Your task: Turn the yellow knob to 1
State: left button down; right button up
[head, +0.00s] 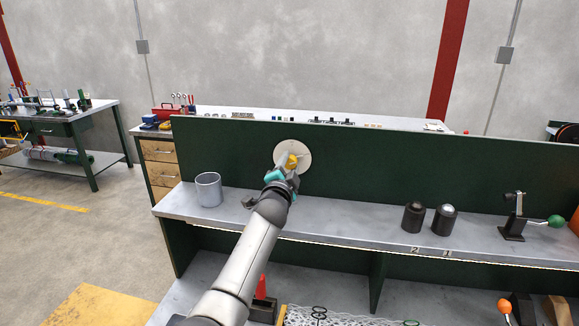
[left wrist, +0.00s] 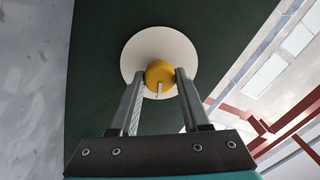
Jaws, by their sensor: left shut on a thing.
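The yellow knob (left wrist: 159,74) sits at the middle of a round cream dial plate (left wrist: 134,58) on a dark green upright panel. A pale pointer mark shows on the knob in the left wrist view. In the head view the knob (head: 291,161) is partly hidden by my left gripper (head: 286,166), and the dial plate (head: 302,152) shows around it. My left gripper (left wrist: 160,80) is shut on the knob, one finger on each side. I cannot read any numbers on the dial. My right gripper is not in view.
A grey cup (head: 208,190) stands on the shelf (head: 330,222) left of my arm. Two dark cylinders (head: 413,217) (head: 444,220) stand to the right, above labels 2 and 1. A green-handled lever (head: 514,222) is farther right.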

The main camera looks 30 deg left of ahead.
pick_arm(q)
jog(key=shift+m, duration=0.3)
jog(key=shift+c, duration=1.9)
grip_release()
jog(key=shift+s, duration=0.1)
jog(key=shift+s+d, duration=0.15)
jog(key=shift+s, duration=0.25)
jog(key=v, duration=1.4)
jog(key=shift+s+d+f, duration=0.1)
jog(key=shift+s+f, duration=0.05)
jog(key=shift+s, duration=0.05)
